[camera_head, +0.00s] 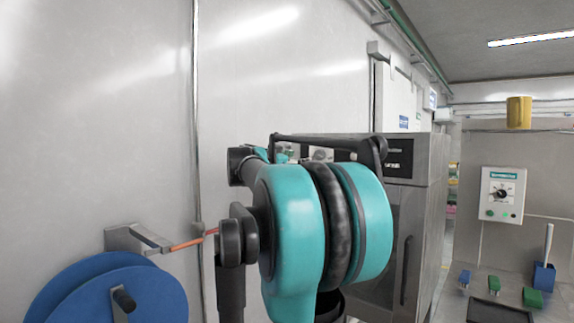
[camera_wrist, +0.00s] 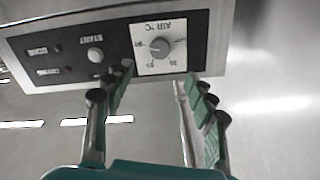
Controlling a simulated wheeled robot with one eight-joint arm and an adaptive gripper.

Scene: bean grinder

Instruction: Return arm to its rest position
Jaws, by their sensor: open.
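My gripper (camera_wrist: 158,74) is open in the wrist view. Its two fingers are spread apart with nothing between them. Beyond the fingertips is a control panel (camera_wrist: 223,35) that appears upside down, with a round dial (camera_wrist: 159,47) on a white plate. I cannot tell whether a fingertip touches the panel. In the head view my teal and black arm fills the middle and hides much of what is behind it. My gripper cannot be made out clearly there.
A steel cabinet (camera_head: 433,190) stands behind my arm. A blue reel (camera_head: 75,290) and a wall bracket (camera_head: 137,240) are at the left. At the right are a white control box (camera_head: 503,194), a yellow cylinder (camera_head: 519,112) and a blue holder (camera_head: 544,277). The upper left wall is clear.

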